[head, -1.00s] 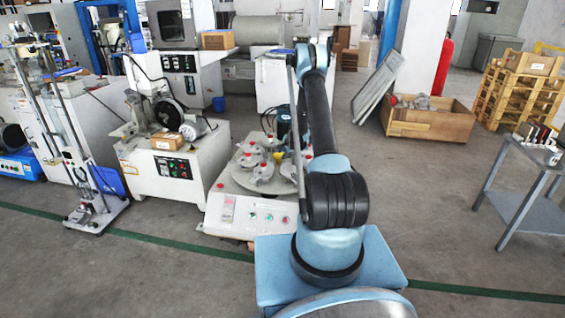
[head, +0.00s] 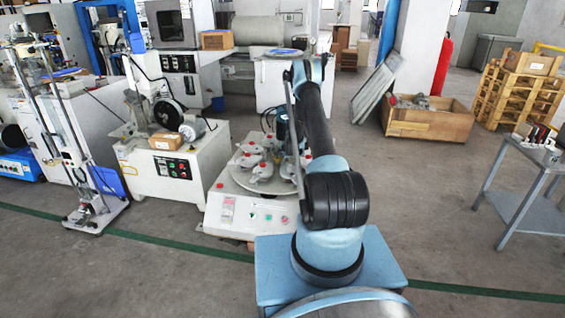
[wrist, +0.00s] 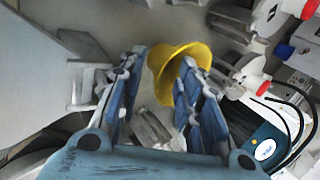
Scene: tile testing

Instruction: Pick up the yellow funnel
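The yellow funnel (wrist: 170,72) shows in the wrist view, just past and between the fingertips of my gripper (wrist: 162,66). A narrow gap shows between the left finger and the funnel's rim. My gripper is open, with the fingers apart. In the head view my arm hides the gripper, and I cannot make out the funnel there.
A white machine (head: 232,213) with a round plate and several grey clamps stands in front of me. In the wrist view, grey clamp parts (wrist: 240,70) with red knobs lie close right of the funnel. A grey table (head: 523,175) stands at the right.

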